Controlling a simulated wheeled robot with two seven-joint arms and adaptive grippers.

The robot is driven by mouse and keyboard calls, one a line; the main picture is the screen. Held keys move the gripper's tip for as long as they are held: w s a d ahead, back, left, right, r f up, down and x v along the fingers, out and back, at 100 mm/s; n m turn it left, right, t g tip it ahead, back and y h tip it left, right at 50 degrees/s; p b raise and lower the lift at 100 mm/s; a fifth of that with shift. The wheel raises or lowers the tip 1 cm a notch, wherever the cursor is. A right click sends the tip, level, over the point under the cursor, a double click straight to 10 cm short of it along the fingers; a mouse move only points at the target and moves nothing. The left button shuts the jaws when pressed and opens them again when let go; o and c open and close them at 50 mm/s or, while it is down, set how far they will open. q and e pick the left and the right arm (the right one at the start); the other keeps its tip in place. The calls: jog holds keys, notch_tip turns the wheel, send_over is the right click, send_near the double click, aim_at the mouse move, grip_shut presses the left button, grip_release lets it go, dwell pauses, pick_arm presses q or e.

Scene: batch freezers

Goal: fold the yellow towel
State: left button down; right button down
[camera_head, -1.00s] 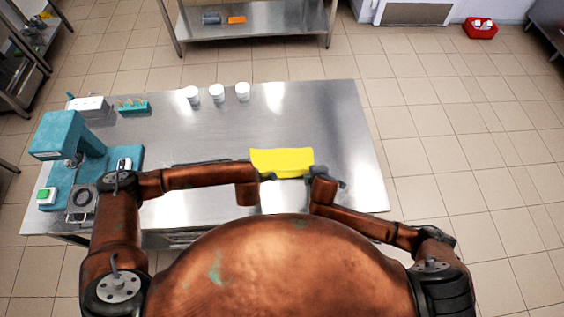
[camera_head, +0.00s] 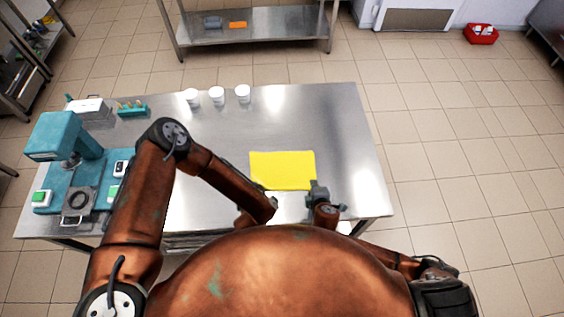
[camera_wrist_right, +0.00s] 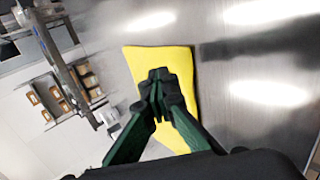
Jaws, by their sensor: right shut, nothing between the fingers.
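The yellow towel (camera_head: 283,169) lies flat as a rough rectangle on the steel table, right of the middle in the head view. It also shows in the right wrist view (camera_wrist_right: 172,60), partly hidden behind the fingers. My right gripper (camera_head: 317,187) is at the towel's near right corner; in the right wrist view its fingertips (camera_wrist_right: 159,76) are together with nothing between them. Whether it touches the towel, I cannot tell. My left arm's end is near the table's front edge, left of the towel, with its fingers hidden by my body.
The steel table (camera_head: 345,130) is clear around the towel's far and right sides. Three white cups (camera_head: 217,95) stand at the back. A teal machine (camera_head: 68,140), a teal rack (camera_head: 132,109) and a white box (camera_head: 88,106) are at the left.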

pick_arm(q)
jog(key=shift+s+f+t+b, duration=0.3)
jog(key=shift+s+f, duration=0.05)
jog(key=shift+f, duration=0.15)
pick_arm(e)
jog(key=shift+s+f+t, duration=0.3)
jog(key=shift+s+f, duration=0.2)
jog(key=shift+f, duration=0.1)
pick_arm(q)
jog(key=shift+s+a+f, duration=0.1)
jog(key=shift+s+f, duration=0.05)
jog(key=shift+s, duration=0.15)
pick_arm(e)
jog(key=shift+s+f, duration=0.1)
jog(key=shift+s, duration=0.15)
pick_arm(q)
jog(key=c, duration=2.7)
grip_release()
